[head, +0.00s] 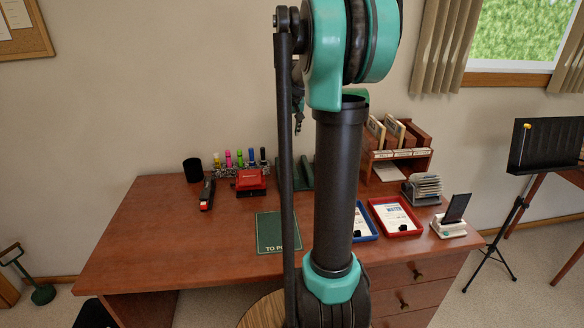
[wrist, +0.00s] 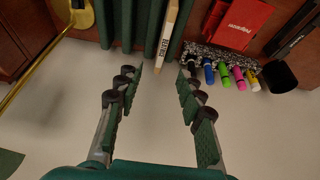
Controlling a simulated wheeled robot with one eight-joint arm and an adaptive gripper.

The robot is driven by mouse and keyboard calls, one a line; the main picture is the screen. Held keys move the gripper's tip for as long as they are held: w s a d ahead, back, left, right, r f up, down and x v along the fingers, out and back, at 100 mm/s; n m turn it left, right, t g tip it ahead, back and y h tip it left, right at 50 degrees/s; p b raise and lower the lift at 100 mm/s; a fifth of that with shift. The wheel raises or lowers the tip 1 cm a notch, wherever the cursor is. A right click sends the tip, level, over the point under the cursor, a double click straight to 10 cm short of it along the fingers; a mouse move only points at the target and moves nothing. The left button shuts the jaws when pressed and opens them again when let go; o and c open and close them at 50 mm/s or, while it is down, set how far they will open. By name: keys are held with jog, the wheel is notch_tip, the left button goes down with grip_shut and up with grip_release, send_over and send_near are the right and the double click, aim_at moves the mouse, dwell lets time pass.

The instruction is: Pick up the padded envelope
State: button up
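A flat cream, tan-edged item with dark print (wrist: 166,36) stands on edge between green upright dividers (wrist: 128,25) in the wrist view. It may be the padded envelope, but I cannot tell for sure. My gripper (wrist: 158,80) is open and empty, its fingers spread wide. The cream item's near end lies in line with the gap between the fingers, apart from them. In the head view the green rack (head: 303,176) stands at the back of the desk, partly hidden by my arm, and the item does not show clearly.
The wooden desk (head: 150,225) has a red box (head: 250,179), markers (head: 240,159), a black cup (head: 193,169) and a green mat (head: 270,233). On the right are a blue tray (head: 364,224), a red tray (head: 397,216) and a wooden organizer (head: 390,165). The desk's left front is clear.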

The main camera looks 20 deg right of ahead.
send_over(286, 155)
jog(key=s, duration=0.2)
notch_tip(286, 155, down, 9)
jog(key=shift+d+r, duration=0.1)
jog(key=x, duration=0.5)
jog(key=shift+a, duration=0.3)
jog(key=shift+w+f, duration=0.2)
jog(key=shift+f, duration=0.4)
jog(key=shift+f, duration=0.25)
grip_shut()
